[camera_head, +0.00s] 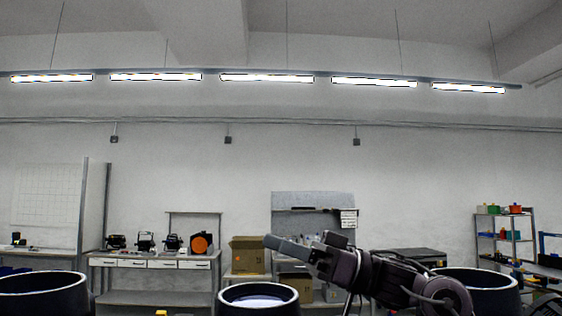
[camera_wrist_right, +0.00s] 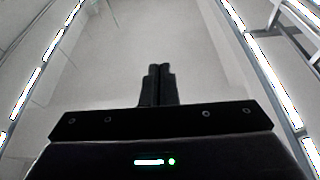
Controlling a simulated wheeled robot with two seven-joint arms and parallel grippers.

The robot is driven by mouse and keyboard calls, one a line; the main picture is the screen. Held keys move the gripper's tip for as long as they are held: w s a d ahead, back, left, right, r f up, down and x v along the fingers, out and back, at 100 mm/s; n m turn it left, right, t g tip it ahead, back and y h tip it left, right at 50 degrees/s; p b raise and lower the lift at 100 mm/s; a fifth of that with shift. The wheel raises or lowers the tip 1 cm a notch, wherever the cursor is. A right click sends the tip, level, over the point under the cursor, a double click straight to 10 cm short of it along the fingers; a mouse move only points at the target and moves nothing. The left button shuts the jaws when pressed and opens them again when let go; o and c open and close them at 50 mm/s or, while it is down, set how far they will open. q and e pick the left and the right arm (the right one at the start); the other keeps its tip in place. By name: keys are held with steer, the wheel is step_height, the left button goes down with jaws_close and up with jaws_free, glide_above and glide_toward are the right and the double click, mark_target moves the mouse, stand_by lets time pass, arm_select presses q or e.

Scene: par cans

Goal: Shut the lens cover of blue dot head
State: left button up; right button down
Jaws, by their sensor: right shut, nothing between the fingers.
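Three dark par can heads show along the bottom of the head view: a left one (camera_head: 42,299), a middle one (camera_head: 232,302) and a right one (camera_head: 500,282). Their round rims face up and the frame cuts off their lower parts. A pale surface shows inside the middle one. No blue dot is visible, so I cannot tell which is the blue dot head. My right gripper (camera_head: 268,241) is shut and empty, pointing left above the middle head. Its closed fingers (camera_wrist_right: 156,72) show in the right wrist view against the ceiling. My left gripper is not in view.
Behind stand a workbench (camera_head: 150,262) with several lamps, a cardboard box (camera_head: 248,258) and a shelf rack (camera_head: 500,232) at the right. Ceiling lights (camera_head: 266,78) hang high above. The air left of my right gripper is clear.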

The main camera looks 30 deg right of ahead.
step_height(320, 180, up, 13)
steer(key=p, duration=0.2)
steer(key=shift+r, duration=0.1)
